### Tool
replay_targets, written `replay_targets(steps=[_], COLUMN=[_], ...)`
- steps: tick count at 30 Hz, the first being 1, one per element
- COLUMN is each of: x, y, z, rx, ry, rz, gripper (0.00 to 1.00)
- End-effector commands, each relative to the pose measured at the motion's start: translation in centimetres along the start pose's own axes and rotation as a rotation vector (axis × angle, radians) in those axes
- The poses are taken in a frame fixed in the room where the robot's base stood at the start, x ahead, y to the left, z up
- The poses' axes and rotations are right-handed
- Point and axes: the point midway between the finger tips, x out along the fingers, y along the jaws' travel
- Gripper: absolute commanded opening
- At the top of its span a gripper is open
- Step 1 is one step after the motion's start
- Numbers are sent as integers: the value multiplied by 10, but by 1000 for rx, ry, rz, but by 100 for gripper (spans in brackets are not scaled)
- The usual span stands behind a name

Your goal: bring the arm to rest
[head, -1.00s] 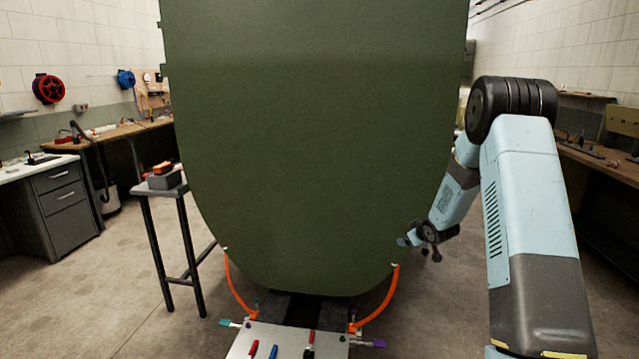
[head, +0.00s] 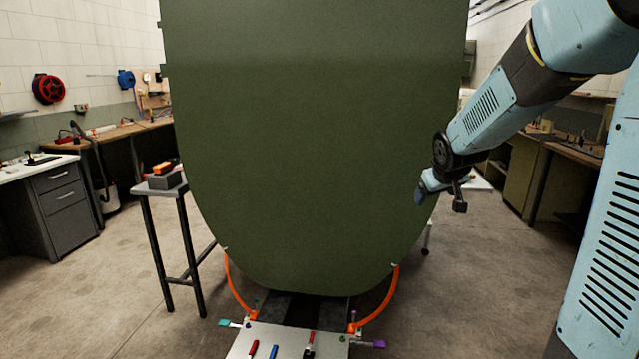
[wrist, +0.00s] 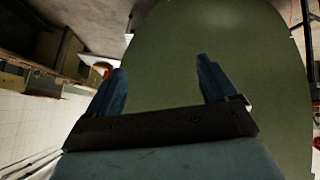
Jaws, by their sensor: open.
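My arm reaches in from the right in the head view. Its wrist and gripper (head: 428,187) are at the right edge of the large dark green panel (head: 315,140), in front of it or beside it; I cannot tell the gap. In the wrist view my gripper (wrist: 162,85) shows two blue fingers spread wide apart, with nothing between them. The green panel (wrist: 190,35) fills the view beyond the fingers.
A small metal stand (head: 160,190) with a grey and orange item is left of the panel. A tray (head: 285,342) with several coloured tools and orange curved straps (head: 378,305) sit below. Workbenches line both walls. Floor on the right is clear.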

Motion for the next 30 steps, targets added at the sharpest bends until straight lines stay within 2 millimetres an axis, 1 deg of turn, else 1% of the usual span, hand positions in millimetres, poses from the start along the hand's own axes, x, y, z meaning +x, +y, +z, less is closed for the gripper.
replay_targets(steps=[1, 3, 8, 9, 15, 21, 24, 27, 30], x=[-19, -41, -88, -99, -152, -199, -218, -233, -243], y=[-2, -6, -16, -19, -36, -55, -65, -74, -80], z=[5, 14, 39, 45, 83, 126, 147, 166, 179], rx=[14, 36, 83, 94, 152, 203, 223, 240, 252], ry=[-7, -22, -60, -68, -113, -157, -178, -197, -209], rz=[1, -1, -14, -17, -46, -86, -108, -128, -144], gripper=[86, 86, 86, 86, 86, 86, 86, 86, 86])
